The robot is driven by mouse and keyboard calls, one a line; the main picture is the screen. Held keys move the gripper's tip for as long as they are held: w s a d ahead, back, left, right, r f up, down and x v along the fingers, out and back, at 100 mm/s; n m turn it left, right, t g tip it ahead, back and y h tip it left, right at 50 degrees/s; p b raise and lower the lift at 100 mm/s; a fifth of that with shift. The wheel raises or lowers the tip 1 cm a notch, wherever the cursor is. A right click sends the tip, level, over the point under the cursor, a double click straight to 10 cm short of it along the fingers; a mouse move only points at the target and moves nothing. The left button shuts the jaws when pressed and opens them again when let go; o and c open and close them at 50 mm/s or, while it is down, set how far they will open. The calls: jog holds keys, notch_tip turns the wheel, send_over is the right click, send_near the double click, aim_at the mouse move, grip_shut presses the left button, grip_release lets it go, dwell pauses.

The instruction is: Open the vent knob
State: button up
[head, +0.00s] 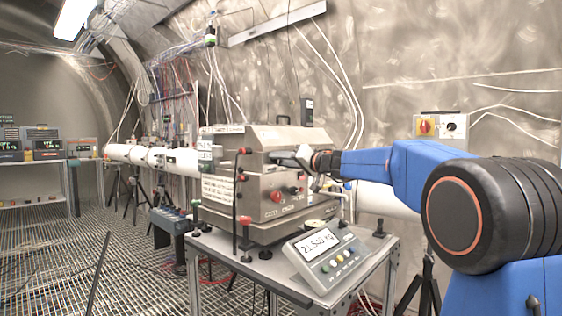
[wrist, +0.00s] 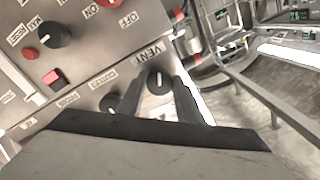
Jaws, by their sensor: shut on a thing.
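The vent knob (wrist: 158,83) is a small black round knob with a white pointer line, below the VENT label (wrist: 148,52) in the wrist view. The pointer runs nearly up and down in that picture. My gripper (wrist: 156,90) is shut on the knob, with one dark finger on each side of it. In the head view my gripper (head: 290,156) reaches from the right to the front panel of the steel box (head: 225,197). The vent knob cannot be made out there, as my gripper and wrist cover that part.
Another black knob (wrist: 55,34), a red square button (wrist: 50,77) and a lower black knob (wrist: 110,102) sit close by on the panel. The box stands on a metal table (head: 215,262) with a scale display (head: 325,258) in front. Grated floor lies left.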

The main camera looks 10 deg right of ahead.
jog(key=shift+f+n, duration=0.2)
jog(key=shift+n, duration=0.7)
jog(key=o, duration=1)
jog(key=shift+o, duration=0.2)
jog(key=shift+r, duration=0.1)
jog(key=v, duration=1.7)
jog(key=shift+s+d, duration=0.15)
